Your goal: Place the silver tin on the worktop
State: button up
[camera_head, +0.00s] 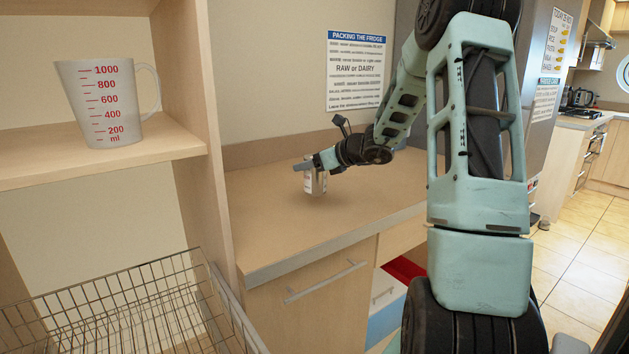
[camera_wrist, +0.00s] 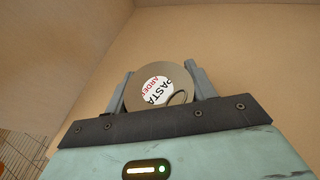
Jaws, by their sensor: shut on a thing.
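The silver tin (camera_head: 316,184) is held in my gripper (camera_head: 309,169) at the worktop (camera_head: 270,225), toward its left back part. The tin looks upright and low over the surface, with a soft shadow under it; I cannot tell whether its base touches. Part of the tin's upper side is hidden by the gripper in the head view.
A shelf unit on the left holds a measuring jug (camera_head: 107,103), with a wire basket (camera_head: 135,305) below. A printed notice (camera_head: 356,73) hangs on the back wall. A drawer (camera_head: 395,285) stands open below the worktop. The worktop around the tin is clear.

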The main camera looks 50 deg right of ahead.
aim_at(310, 178)
jog(key=shift+f, duration=2.3)
jog(key=shift+f+b, duration=0.1)
jog(key=shift+b, duration=0.2)
jog(key=o, duration=1.3)
jog(key=v, duration=1.2)
jog(key=shift+s, duration=0.1)
